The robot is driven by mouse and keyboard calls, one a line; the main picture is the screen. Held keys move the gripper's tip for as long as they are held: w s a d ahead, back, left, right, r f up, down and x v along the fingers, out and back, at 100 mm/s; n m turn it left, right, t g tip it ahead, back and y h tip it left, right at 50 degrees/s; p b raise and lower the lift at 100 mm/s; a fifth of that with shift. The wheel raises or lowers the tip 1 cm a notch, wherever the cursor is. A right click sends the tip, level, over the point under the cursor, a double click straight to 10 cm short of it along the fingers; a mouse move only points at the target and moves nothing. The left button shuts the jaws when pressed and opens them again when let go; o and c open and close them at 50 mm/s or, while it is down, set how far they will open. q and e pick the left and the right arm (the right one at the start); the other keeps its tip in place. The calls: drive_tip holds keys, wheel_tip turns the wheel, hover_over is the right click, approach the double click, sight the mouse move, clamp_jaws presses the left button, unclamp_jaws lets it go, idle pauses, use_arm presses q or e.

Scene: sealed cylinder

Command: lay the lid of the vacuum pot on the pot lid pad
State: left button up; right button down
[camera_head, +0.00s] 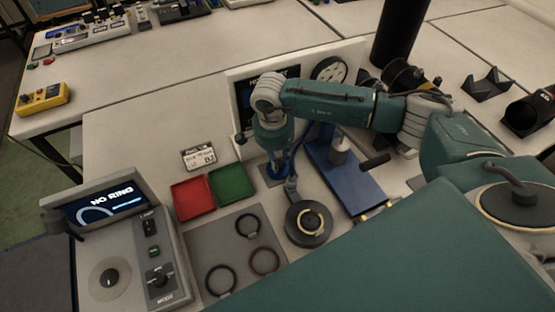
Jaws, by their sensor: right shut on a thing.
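My right arm reaches in from the right, and its gripper (276,158) points down over a small blue pad (269,179), which may be the pot lid pad. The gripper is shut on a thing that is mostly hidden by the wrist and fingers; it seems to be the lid. In front of it stands a dark round body (296,233), seemingly the vacuum pot, with a pale yellow ring on its top. A small grey-blue fitting is at its back left. I cannot tell whether the held thing touches the pad. My left gripper is not in view.
A red tray (193,198) and a green tray (232,184) lie left of the gripper. A grey mat (222,241) carries dark rings. A console (99,207) reading "NO RING" stands at left. A blue platform (345,180) with a grey cylinder is at right. A panel stands behind.

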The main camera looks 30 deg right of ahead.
sight(279, 162)
drive_tip(key=c, duration=1.4)
unclamp_jaws()
drive_tip(key=shift+c, duration=0.2)
drive_tip(key=shift+o, duration=0.3)
drive_tip(key=shift+f, duration=0.1)
drive_tip(key=o, duration=0.4)
drive_tip(key=shift+c, duration=0.2)
drive_tip(key=shift+r+p, duration=1.15)
drive_tip(key=shift+r, duration=1.15)
drive_tip(key=shift+s, duration=0.1)
